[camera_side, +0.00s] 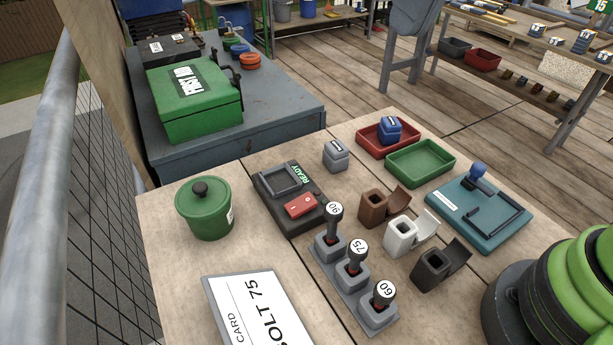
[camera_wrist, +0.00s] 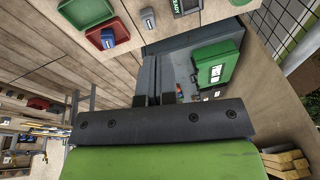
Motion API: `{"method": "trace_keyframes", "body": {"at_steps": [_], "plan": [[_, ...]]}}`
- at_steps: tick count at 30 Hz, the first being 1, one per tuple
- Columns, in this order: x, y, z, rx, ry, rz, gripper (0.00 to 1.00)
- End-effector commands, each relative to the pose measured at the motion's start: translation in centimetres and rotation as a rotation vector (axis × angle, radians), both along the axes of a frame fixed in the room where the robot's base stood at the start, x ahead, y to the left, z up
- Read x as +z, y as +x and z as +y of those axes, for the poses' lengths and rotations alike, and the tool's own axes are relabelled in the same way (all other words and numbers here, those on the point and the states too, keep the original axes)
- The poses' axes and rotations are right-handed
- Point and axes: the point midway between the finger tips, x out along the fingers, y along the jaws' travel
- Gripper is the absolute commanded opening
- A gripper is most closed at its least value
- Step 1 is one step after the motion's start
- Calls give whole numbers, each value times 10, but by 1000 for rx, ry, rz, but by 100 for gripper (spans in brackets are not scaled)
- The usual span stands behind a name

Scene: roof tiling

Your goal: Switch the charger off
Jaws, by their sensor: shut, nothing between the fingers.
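The charger (camera_side: 268,187) is a black box on the workbench, with an empty-looking framed bay and a small display reading READY in green. A red rocker switch (camera_side: 300,205) sits on its front part; I cannot tell surely which side is pressed. The charger also shows, cut off, at the top edge of the wrist view (camera_wrist: 187,6). My gripper (camera_wrist: 154,99) is shut and empty in the wrist view, apart from the charger. Its fingers are out of sight in the side view, where only my green arm shows at the lower right.
Around the charger stand a grey battery (camera_side: 335,156), a green lidded pot (camera_side: 204,211), a rack of tools marked 90, 75 and 60 (camera_side: 352,275), and brown, white and black holders. A blue battery (camera_side: 389,130) lies in a red tray (camera_side: 371,139). A card (camera_side: 258,310) reads BOLT 75.

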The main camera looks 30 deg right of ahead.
Motion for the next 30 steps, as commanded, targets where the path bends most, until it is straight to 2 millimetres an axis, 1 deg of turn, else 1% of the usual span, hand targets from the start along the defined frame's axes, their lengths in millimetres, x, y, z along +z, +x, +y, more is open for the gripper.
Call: {"method": "trace_keyframes", "body": {"at_steps": [1,3,5,6,9,13,15,18,23,26,30], "plan": [[-13,14,14,23,-30,39,0],[-29,29,33,47,-72,81,0],[-46,40,49,63,-110,114,0],[-57,46,59,73,-136,134,0],[-85,55,82,93,-193,173,0],[-113,59,101,107,-249,202,0],[-122,60,107,111,-266,209,0],[-130,60,110,113,-278,215,0],[-145,60,108,113,-283,217,0],[-162,60,104,113,-283,218,0],[-193,60,99,112,-282,220,0]]}}
